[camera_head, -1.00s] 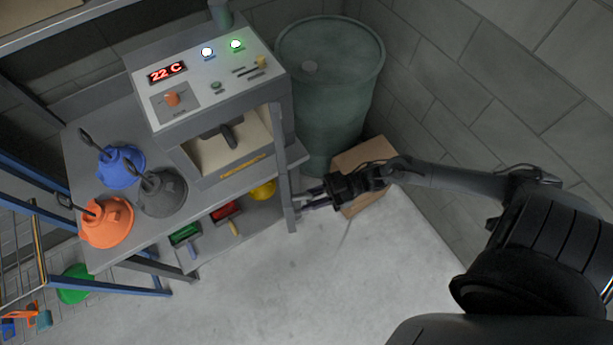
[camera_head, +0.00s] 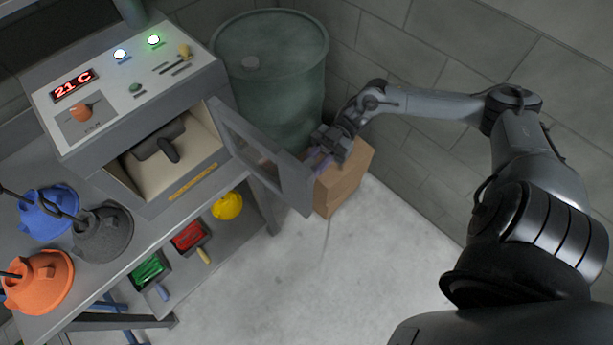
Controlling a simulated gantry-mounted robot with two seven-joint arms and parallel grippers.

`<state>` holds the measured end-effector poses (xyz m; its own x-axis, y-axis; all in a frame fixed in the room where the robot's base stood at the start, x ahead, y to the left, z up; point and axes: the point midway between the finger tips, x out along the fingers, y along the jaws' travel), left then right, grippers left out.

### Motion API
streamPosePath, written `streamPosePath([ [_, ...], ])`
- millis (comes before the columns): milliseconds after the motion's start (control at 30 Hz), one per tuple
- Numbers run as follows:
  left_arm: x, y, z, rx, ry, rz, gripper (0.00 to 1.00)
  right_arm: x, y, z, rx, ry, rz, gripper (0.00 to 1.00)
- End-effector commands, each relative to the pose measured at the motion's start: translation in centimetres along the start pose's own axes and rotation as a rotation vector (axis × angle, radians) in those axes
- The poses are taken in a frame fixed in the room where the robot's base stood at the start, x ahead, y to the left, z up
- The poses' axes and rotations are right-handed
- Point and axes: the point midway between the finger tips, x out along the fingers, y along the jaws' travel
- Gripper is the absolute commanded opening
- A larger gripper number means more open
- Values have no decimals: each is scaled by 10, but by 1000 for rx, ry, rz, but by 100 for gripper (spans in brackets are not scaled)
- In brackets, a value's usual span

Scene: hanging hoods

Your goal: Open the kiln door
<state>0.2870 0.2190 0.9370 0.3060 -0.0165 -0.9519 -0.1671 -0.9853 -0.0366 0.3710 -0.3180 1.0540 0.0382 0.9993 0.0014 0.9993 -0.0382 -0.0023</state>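The grey kiln (camera_head: 70,135) stands on a metal bench at the left, with a red display reading 21 C. Its windowed door (camera_head: 295,188) stands swung out from the right side of the front. The pale chamber (camera_head: 200,140) is exposed, with a dark object (camera_head: 158,146) in its mouth. My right gripper (camera_head: 317,161) is beside the door's outer edge, in front of the cardboard box. Its fingers look small and partly blend with the box, so I cannot tell whether they are parted or touching the door. My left gripper is out of view.
A green drum (camera_head: 275,85) stands behind the door, and a cardboard box (camera_head: 343,185) lies behind my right gripper. Blue (camera_head: 45,215), black (camera_head: 105,235) and orange (camera_head: 40,280) hoods sit at the left. The floor (camera_head: 300,280) in front is clear.

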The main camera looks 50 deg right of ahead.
Motion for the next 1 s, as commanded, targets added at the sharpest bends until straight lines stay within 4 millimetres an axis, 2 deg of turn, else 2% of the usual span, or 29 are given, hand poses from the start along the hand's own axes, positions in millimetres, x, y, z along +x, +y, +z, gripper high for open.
streamPosePath([
  [33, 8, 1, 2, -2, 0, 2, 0, -6, 1, 3, -1, -2, 0, 0],
  [300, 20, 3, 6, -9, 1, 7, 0, -28, 6, 1, 0, -1, 0, 0],
  [833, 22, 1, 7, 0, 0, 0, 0, -34, 8, 0, -1, -2, 1, 0],
  [867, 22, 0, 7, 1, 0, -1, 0, -34, 8, 0, -1, -2, 1, 26],
  [967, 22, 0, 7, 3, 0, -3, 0, -34, 7, 0, -1, -2, 1, 41],
  [1000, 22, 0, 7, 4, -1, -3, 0, -34, 7, 0, -1, -2, 1, 42],
])
